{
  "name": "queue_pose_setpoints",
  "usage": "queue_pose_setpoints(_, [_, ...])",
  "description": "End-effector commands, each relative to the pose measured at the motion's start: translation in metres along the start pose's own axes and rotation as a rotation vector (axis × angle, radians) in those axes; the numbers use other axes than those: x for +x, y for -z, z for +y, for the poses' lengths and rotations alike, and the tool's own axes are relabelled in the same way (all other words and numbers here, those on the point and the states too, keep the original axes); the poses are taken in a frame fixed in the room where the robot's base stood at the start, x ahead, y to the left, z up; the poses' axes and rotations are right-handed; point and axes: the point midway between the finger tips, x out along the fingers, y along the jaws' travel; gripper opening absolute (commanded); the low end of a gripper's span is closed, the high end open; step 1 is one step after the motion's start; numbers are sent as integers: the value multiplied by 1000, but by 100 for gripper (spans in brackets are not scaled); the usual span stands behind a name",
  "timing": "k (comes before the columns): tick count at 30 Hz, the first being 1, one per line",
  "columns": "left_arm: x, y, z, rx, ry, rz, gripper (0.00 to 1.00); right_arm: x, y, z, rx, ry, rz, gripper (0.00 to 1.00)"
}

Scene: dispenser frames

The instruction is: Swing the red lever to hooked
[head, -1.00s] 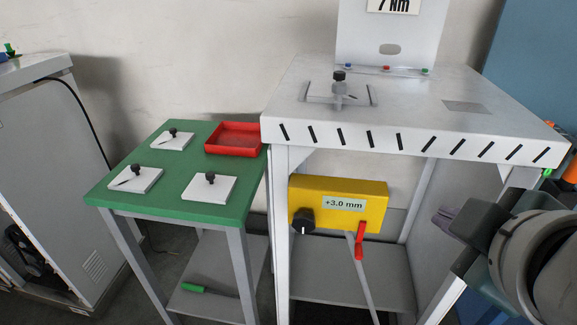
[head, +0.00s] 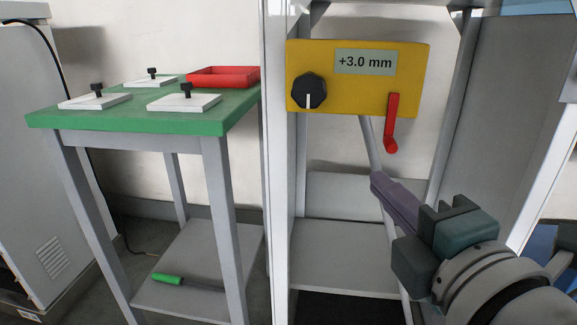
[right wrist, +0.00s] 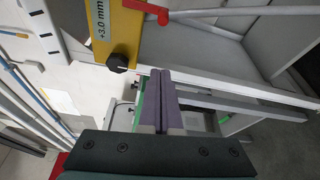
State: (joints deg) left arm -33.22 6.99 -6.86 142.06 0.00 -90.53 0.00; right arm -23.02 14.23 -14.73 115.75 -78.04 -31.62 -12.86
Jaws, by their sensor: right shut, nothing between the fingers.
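The red lever (head: 392,122) hangs down from the right side of the yellow box (head: 350,105), its lower end bent a little to the left. The box shows "+3.0 mm" on its label and has a black knob (head: 309,91) at left. The lever also shows at the top of the right wrist view (right wrist: 150,10). My right gripper (head: 376,180) is shut and empty, its purple fingers below and slightly left of the lever's lower end, apart from it in the picture. The fingers also show in the right wrist view (right wrist: 160,78). My left gripper is out of view.
A green table (head: 130,121) at left bears several white plates with black knobs and a red tray (head: 222,77). A green-handled tool (head: 168,278) lies on its lower shelf. Grey frame posts (head: 278,200) stand beside the yellow box. Open room lies below the box.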

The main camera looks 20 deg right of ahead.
Motion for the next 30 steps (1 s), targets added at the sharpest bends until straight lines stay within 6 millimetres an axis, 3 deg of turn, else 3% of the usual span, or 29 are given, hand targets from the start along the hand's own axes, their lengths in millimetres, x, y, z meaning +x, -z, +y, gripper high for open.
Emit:
queue_pose_setpoints(11, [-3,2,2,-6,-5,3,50,4,0,2,1,0,-1,0])
queue_pose_setpoints(14, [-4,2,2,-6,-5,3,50,16,-1,3,1,-1,-2,0])
queue_pose_setpoints(27, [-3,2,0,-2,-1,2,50,99,-1,2,1,-2,-3,0])
queue_pose_setpoints(30, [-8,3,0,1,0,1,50,96,-13,2,-1,3,-3,0])
